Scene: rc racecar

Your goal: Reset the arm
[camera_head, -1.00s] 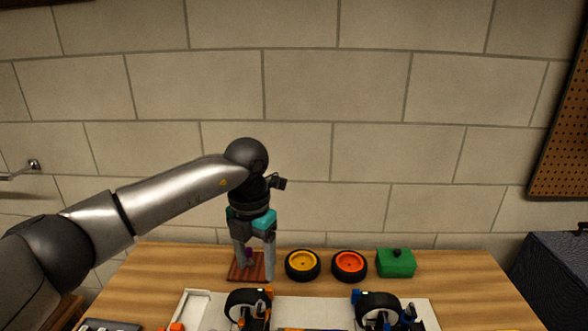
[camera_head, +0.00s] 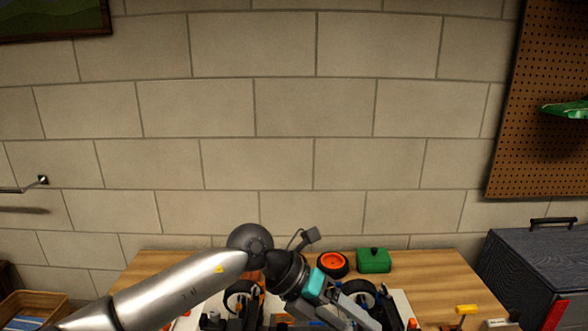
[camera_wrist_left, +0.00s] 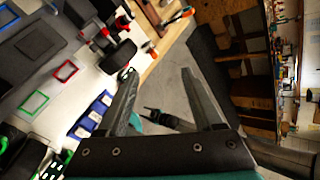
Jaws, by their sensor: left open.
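My left arm comes in from the left in the head view, and its gripper (camera_head: 358,312) points down and to the right over the table. The gripper is partly cut off by the lower edge there. In the left wrist view the two fingers of the left gripper (camera_wrist_left: 160,100) are spread apart with nothing between them, with floor behind the gap. The black-wheeled car parts (camera_head: 240,296) stand on a white mat (camera_head: 401,300) beneath and beside the arm.
An orange wheel (camera_head: 332,264) and a green box (camera_head: 373,260) stand at the back of the wooden table (camera_head: 440,283). A dark toolbox (camera_head: 540,270) stands at the right. A hammer with a yellow head (camera_head: 466,309) lies at the table's right. A pegboard (camera_head: 520,130) hangs on the wall.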

